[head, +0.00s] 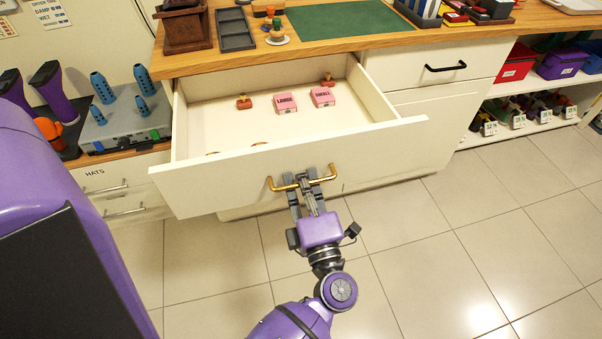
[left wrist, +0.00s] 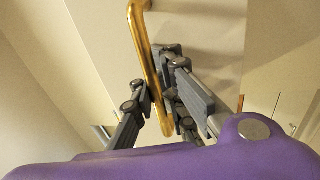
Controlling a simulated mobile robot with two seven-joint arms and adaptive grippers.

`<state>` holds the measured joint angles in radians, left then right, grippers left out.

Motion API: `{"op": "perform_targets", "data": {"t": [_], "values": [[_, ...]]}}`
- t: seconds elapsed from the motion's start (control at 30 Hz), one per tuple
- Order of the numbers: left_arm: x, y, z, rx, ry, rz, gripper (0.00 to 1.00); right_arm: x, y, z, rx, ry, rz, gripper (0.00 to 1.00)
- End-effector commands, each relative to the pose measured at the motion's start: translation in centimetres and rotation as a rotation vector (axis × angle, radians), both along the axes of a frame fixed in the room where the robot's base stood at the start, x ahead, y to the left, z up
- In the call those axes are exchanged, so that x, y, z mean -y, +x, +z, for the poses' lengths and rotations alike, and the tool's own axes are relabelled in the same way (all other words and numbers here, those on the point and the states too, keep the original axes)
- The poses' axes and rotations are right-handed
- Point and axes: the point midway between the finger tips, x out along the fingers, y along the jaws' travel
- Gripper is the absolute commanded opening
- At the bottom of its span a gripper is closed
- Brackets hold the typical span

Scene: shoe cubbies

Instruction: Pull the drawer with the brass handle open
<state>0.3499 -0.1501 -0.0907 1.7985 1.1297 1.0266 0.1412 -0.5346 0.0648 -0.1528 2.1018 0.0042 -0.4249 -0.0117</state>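The drawer (head: 300,160) with the brass handle stands far out from the cabinet, with its inside in plain view. It holds two pink boxes (head: 286,103) and small wooden-handled stamps (head: 244,102). The curved brass handle (head: 277,186) is on its white front. My left gripper (head: 307,184) is at the handle. In the left wrist view the brass bar (left wrist: 140,40) runs between the gripper's fingers (left wrist: 160,103), which look closed against it on both sides. The fingers partly hide the handle's middle. My right gripper is in neither view.
The wooden worktop (head: 345,43) above carries a dark tray (head: 235,29) and a green mat (head: 345,18). A closed drawer with a black handle (head: 445,67) is to the right. Shelves with bins stand farther right. The tiled floor (head: 450,240) in front is clear.

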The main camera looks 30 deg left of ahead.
Motion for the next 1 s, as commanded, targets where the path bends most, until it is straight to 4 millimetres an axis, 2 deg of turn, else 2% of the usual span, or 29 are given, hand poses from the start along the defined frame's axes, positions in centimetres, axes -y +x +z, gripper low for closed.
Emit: {"op": "perform_targets", "data": {"t": [0.07, 0.53, 1.0], "values": [[0.0, 0.0, -0.1, -0.001, 0.000, 0.000, 0.17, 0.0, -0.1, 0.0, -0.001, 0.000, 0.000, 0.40], [0.3, -0.3, -0.1, -0.001, 0.001, 0.001, 0.17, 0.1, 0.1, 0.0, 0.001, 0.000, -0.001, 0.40], [5.3, -4.6, -1.3, -0.001, 0.000, 0.001, 0.17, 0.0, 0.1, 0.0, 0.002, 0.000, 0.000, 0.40]]}}
